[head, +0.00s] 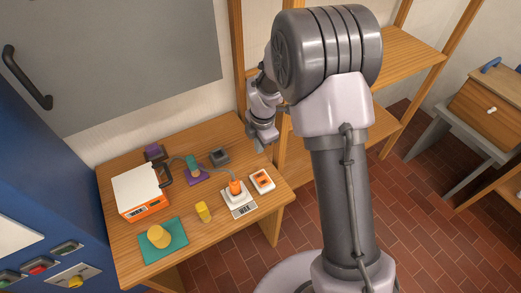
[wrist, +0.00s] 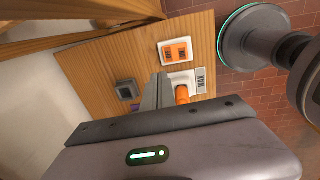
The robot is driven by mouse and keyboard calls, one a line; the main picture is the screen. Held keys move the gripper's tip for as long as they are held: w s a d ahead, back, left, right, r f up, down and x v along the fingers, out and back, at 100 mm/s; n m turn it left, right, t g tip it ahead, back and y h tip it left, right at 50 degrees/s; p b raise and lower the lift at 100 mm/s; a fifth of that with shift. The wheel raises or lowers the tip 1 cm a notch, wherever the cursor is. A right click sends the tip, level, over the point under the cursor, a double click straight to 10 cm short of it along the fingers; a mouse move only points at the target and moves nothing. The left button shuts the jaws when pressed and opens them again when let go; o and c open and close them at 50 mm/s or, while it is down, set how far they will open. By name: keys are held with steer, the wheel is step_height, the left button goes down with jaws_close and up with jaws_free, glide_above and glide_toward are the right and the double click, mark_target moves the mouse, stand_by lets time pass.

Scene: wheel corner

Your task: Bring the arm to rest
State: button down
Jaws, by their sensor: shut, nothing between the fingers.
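Wooden shelves (head: 405,58) stand behind.

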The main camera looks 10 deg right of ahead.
stand_by(0.4)
steer(key=s+r+m+t+b, duration=0.1)
steer(key=s+r+m, duration=0.5)
steer(key=r, duration=0.3)
steer(key=s+r+m+t+b, duration=0.1)
steer(key=s+r+m, duration=0.4)
steer(key=r+m, duration=0.3)
steer(key=s+r+m+t, duration=0.1)
steer(key=s+r+m, duration=0.1)
steer(key=s+m, duration=0.4)
steer(key=s+a+r+m+t+y+b, duration=0.1)
steer(key=s+r+m, duration=0.2)
steer(key=s+m, duration=0.3)
steer(key=s, duration=0.3)
steer(key=shift+s+a+y, duration=0.15)
steer(key=shift+s+y, duration=0.05)
steer(key=shift+y, duration=0.1)
steer(key=shift+r, duration=0.1)
